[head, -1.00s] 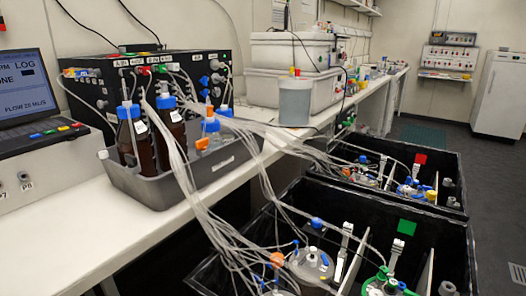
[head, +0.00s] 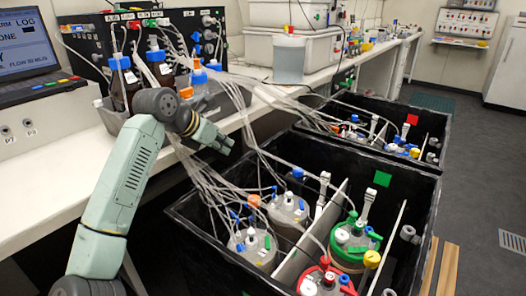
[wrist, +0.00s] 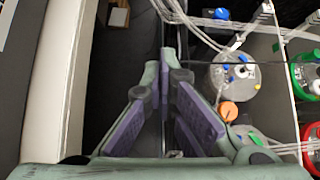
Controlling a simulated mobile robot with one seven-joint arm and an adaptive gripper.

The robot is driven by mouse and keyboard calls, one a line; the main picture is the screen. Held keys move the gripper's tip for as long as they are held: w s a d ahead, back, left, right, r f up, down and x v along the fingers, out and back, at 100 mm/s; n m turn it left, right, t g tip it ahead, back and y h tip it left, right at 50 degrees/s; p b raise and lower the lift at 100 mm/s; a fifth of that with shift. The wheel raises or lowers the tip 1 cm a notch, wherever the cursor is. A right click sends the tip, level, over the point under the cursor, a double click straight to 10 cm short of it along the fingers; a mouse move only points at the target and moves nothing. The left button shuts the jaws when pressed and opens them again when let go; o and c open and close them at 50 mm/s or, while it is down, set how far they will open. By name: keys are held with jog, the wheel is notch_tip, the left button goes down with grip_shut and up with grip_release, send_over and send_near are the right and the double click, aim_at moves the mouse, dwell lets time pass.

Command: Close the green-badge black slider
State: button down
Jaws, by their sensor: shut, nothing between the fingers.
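The green-badge black slider (head: 215,257) is an open-topped black box in the head view, pulled out from beneath the bench. Its green badge (head: 382,178) is on the inside of the far wall, towards the right. Inside stand several lidded vessels, including a green-ringed one (head: 349,245) and a red-ringed one (head: 322,284). My gripper (head: 228,148) is over the slider's bench-side end, near the tubing. In the wrist view, its purple-padded fingers (wrist: 166,72) are shut and empty over the slider's dark edge, left of the vessels. Whether they touch anything cannot be told.
A second black box with a red badge (head: 412,119) stands just behind. Many clear tubes (head: 240,95) run from the bottle tray (head: 111,117) on the white bench (head: 40,185) into both boxes. Open grey floor (head: 478,185) lies to the right.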

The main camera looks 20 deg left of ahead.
jog(key=w+r+p+x, duration=0.1)
jog(key=p+x, duration=0.3)
jog(key=x, duration=0.9)
jog(key=shift+w+r, duration=0.3)
jog(key=shift+r, duration=0.05)
jog(key=shift+d, duration=0.1)
